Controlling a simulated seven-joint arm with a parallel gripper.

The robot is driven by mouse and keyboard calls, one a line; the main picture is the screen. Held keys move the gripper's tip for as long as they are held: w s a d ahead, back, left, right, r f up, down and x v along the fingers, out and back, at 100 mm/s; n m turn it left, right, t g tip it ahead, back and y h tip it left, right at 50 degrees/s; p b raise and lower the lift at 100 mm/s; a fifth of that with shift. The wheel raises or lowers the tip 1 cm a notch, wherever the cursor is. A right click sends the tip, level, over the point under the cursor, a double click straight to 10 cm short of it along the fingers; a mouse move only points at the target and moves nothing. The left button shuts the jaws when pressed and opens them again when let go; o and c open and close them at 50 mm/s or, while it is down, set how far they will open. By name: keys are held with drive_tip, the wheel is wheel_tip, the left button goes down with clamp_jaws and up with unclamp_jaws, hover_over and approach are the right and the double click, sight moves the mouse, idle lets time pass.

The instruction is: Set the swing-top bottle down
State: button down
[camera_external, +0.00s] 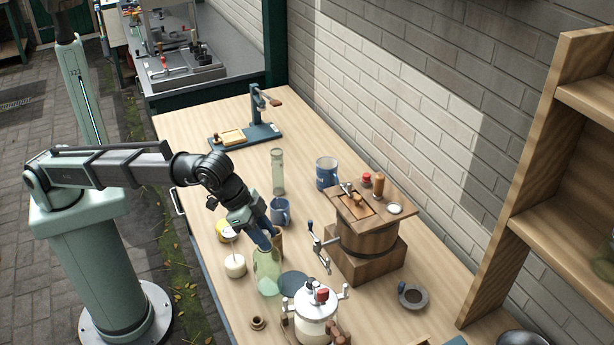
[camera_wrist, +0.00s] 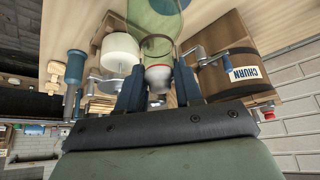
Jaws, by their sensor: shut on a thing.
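The swing-top bottle (camera_external: 267,272) is pale green glass and stands roughly upright near the front of the table in the external view. My gripper (camera_external: 267,232) comes down on it from above left and is shut on its neck. In the wrist view my gripper's two blue fingers (camera_wrist: 159,88) lie on either side of the neck, with a white and red stopper (camera_wrist: 158,76) between them. The green bottle body (camera_wrist: 155,14) runs out of the top of that picture. I cannot tell whether its base touches the table.
A dark round mat (camera_external: 294,284) lies right of the bottle, by a white-topped crank jar (camera_external: 316,303). A white candle-like jar (camera_external: 235,265) stands close left. The wooden churn (camera_external: 368,240) stands right. Bare table (camera_external: 365,315) shows at front right.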

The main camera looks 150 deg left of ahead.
drive_tip(key=shift+f, duration=0.4)
drive_tip(key=c, duration=0.7)
unclamp_jaws()
drive_tip(key=shift+c, duration=0.2)
drive_tip(key=shift+r, duration=0.15)
drive_tip(key=shift+r, duration=0.25)
drive_tip(key=v, duration=1.2)
